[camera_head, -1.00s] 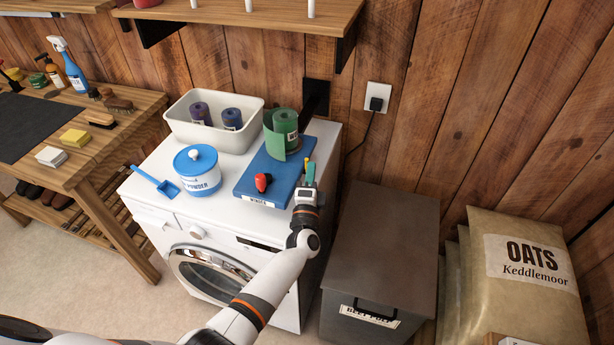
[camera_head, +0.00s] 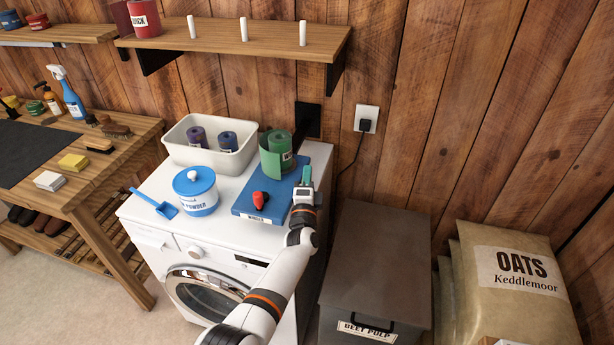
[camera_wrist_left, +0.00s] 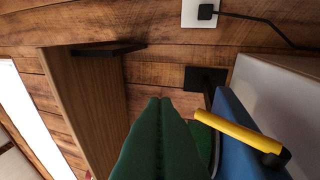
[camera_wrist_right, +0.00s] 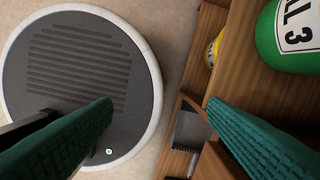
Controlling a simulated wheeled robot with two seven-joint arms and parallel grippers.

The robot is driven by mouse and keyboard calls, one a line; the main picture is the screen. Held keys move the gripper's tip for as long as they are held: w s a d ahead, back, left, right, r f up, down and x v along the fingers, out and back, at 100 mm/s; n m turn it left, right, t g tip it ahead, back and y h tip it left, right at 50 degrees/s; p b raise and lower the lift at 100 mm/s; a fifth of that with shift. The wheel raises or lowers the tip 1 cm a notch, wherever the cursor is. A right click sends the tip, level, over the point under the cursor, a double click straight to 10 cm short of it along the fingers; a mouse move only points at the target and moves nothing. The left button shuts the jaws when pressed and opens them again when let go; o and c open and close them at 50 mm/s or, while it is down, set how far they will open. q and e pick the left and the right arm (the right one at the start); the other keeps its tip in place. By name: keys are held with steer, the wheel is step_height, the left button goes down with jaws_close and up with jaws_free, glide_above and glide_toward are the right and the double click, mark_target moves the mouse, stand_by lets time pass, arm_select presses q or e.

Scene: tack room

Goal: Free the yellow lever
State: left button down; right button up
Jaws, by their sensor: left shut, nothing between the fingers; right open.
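The yellow lever (camera_wrist_left: 240,133) shows in the left wrist view, with a dark pivot end at the right, along the blue base (camera_head: 250,206). Its other end reaches close to my left fingers; I cannot tell whether they touch. In the head view my gripper hides it. The base lies on the washing machine and carries a green roll (camera_head: 277,158) and a red knob (camera_head: 261,199). My left gripper (camera_head: 307,172) is shut and empty at the base's right edge; its green fingers (camera_wrist_left: 160,105) point toward the wall. My right gripper (camera_wrist_right: 160,105) is open and empty, outside the head view.
A blue-lidded powder tub (camera_head: 197,198), blue scoop (camera_head: 155,203) and white bin (camera_head: 181,145) share the machine top (camera_head: 150,222). A shelf (camera_head: 230,45) hangs above. A dark box (camera_head: 375,260) stands at the right. My right gripper is near a green canister (camera_wrist_right: 280,40).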

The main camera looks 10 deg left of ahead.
step_height(320, 180, up, 8)
steer(key=p, duration=0.6)
steer(key=shift+s+f, duration=0.2)
steer(key=shift+d, duration=0.1)
